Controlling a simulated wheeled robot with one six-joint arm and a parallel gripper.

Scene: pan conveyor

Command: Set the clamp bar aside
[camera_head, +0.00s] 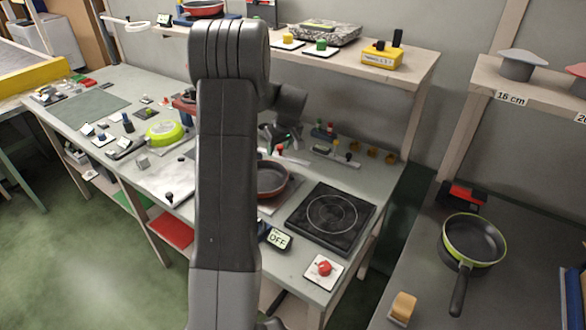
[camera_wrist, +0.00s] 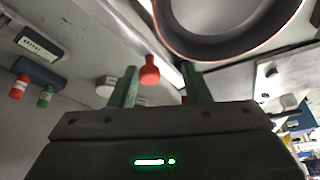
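My gripper (camera_head: 284,138) is partly hidden behind my own arm in the head view, near the back of the bench. In the wrist view my gripper (camera_wrist: 163,75) has its two green fingers apart. A red knob (camera_wrist: 149,70) shows in the gap between them, nearer the left finger, with clear space around it. A red knob (camera_head: 279,149) also shows by the gripper in the head view. I cannot tell whether this knob belongs to the clamp bar; the bar itself is not clearly made out. The brown-red pan (camera_head: 272,180) is beside the gripper, partly behind my arm.
A black hotplate (camera_head: 331,215) and a red button (camera_head: 324,268) are on the bench to the right. A green pan (camera_head: 165,132) is at left. A shelf (camera_head: 420,72) runs above the back. Another pan (camera_head: 473,240) sits on the right-hand counter.

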